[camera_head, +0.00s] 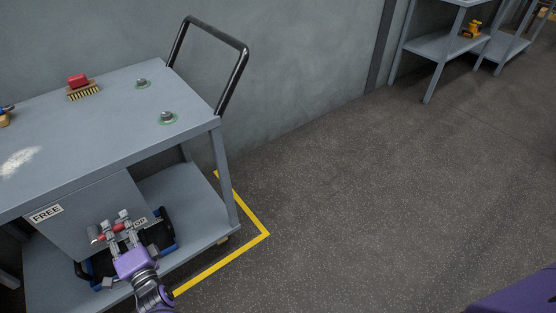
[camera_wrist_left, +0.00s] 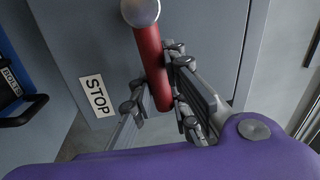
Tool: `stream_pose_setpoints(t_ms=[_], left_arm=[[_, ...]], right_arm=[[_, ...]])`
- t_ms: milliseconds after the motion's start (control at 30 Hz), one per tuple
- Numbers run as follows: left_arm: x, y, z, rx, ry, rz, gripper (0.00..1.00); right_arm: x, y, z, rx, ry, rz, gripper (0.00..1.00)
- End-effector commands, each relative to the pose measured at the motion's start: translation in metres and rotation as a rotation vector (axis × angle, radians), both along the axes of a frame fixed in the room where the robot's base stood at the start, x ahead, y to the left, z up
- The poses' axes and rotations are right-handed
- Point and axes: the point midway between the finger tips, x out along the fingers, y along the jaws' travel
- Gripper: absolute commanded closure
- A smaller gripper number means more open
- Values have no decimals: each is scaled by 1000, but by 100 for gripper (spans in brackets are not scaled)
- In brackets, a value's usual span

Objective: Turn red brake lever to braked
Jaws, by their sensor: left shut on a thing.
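The red brake lever (camera_wrist_left: 151,60) is mounted on a grey panel of the cart, with a round silver end (camera_wrist_left: 141,11) at the top of the wrist view. In the head view the lever (camera_head: 117,227) lies roughly level, pointing right from its silver end. My left gripper (camera_head: 119,221) is shut on the lever; its fingers (camera_wrist_left: 157,103) lie on either side of the red bar near its far end. A FREE label (camera_head: 46,214) is at the panel's upper left. A STOP label (camera_wrist_left: 97,95) is beside the lever, partly hidden by my gripper in the head view.
The grey cart top (camera_head: 120,105) holds a red-backed brush (camera_head: 82,87) and two small round metal pieces. A blue-and-black crate (camera_head: 162,232) sits on the lower shelf behind the panel. Yellow floor tape (camera_head: 255,217) runs beside the cart. The floor to the right is clear.

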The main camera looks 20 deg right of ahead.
Motion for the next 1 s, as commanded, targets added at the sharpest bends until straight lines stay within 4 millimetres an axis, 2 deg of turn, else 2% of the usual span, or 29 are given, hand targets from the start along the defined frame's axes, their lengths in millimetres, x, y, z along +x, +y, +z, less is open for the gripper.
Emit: stream_pose_setpoints(t_ms=[33,200,800,833,967,1000], left_arm=[[-2,-1,-8,18,15,0,100],[-2,-1,-11,77,30,0,100],[-2,-1,-13,116,43,-1,100],[-2,-1,-13,116,43,-1,83],[-2,-1,-12,115,41,0,66],[-2,0,-12,116,40,0,65]], right_arm=[[2,0,-3,1,-2,0,60],[1,0,-7,1,1,-3,60],[1,-1,-9,2,4,-6,60],[1,-1,-9,2,4,-6,60],[1,-1,-9,1,4,-6,60],[1,-1,-9,1,4,-6,60]])
